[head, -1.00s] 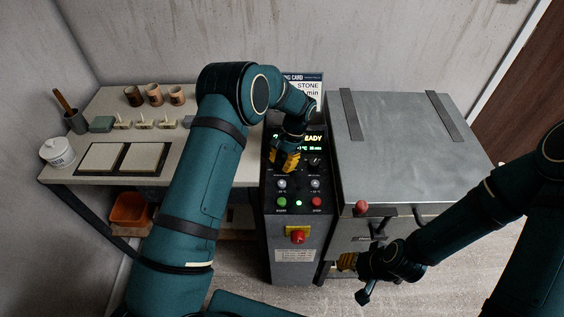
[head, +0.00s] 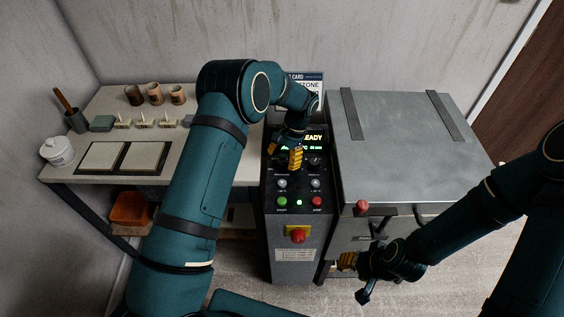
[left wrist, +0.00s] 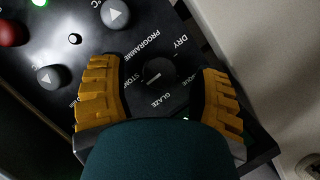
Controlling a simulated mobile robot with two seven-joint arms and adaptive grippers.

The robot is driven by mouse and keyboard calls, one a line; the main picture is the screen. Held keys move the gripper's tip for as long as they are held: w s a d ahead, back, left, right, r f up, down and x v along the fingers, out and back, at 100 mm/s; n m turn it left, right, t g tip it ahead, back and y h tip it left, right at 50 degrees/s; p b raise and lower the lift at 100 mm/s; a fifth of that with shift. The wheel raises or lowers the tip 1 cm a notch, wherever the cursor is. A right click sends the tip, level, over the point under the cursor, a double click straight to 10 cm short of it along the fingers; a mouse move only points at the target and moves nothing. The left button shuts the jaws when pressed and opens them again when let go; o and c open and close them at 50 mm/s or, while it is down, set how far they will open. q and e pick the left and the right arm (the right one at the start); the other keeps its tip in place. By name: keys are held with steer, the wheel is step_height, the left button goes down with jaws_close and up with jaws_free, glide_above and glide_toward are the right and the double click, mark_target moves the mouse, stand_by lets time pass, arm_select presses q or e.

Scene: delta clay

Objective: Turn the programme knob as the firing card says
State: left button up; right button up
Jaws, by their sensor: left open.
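The programme knob (left wrist: 157,72) is a dark round knob with a light pointer line, in the left wrist view. Labels around it include DRY, GLAZE and a partly covered STONE. My left gripper (left wrist: 163,88) is open, with one yellow finger on each side of the knob; I cannot tell whether either touches it. In the head view my left gripper (head: 284,155) is over the control panel (head: 268,190) and hides the knob. The firing card (head: 314,84) stands behind, partly covered by my arm; part of STONE shows. My right gripper (head: 347,261) is low before the kiln, its opening unclear.
The lit display (head: 314,138) shows part of READY. Several buttons and a red emergency knob (head: 298,236) are on the panel. The grey kiln (head: 390,130) stands right of it. A table (head: 190,150) with cups and tiles is at the left, partly behind my arm.

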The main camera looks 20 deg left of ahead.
arm_select(q)
steer(key=v, duration=1)
steer(key=shift+r, duration=0.2)
